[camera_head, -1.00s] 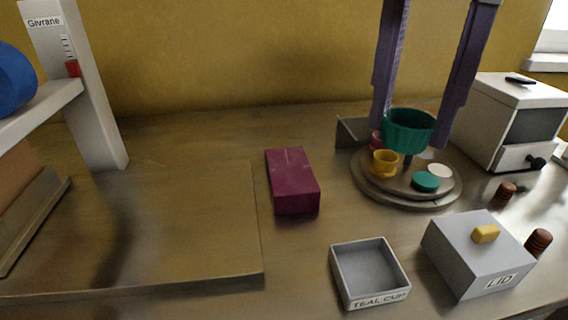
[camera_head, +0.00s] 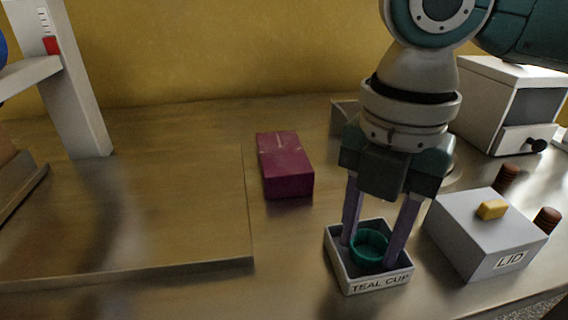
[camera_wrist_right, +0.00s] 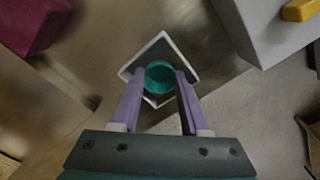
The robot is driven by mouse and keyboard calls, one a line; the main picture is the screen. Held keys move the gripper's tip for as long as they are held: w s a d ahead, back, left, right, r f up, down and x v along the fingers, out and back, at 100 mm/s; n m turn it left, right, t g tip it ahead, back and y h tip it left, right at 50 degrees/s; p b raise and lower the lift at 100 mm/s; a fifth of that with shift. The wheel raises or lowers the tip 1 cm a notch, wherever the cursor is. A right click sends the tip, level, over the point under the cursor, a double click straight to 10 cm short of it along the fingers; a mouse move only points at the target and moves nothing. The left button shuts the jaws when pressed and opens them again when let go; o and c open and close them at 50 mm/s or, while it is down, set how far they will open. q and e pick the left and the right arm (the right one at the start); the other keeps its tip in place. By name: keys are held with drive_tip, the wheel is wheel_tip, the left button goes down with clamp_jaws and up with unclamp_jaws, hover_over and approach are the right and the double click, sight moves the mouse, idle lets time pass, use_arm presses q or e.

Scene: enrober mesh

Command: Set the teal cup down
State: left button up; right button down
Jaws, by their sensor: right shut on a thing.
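The teal cup (camera_head: 369,247) is in the head view, low within the open grey box labelled TEAL CUP (camera_head: 374,284). My right gripper (camera_head: 375,250) points down into the box with its two purple fingers shut on the cup, one on each side. In the right wrist view the cup (camera_wrist_right: 160,77) sits between the fingertips, with the box rim (camera_wrist_right: 134,64) around it. I cannot tell whether the cup's base touches the box floor. My left gripper is not in view.
A grey block labelled LID (camera_head: 480,235) with a yellow knob stands close to the right of the box. A maroon block (camera_head: 285,165) stands behind left. My right arm mostly hides the round tray. A white cabinet (camera_head: 510,100) stands behind right.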

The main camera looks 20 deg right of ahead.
sight(365, 254)
drive_tip(key=c, duration=0.7)
unclamp_jaws()
drive_tip(key=shift+r+p, duration=1.4)
drive_tip(key=shift+r, duration=4.7)
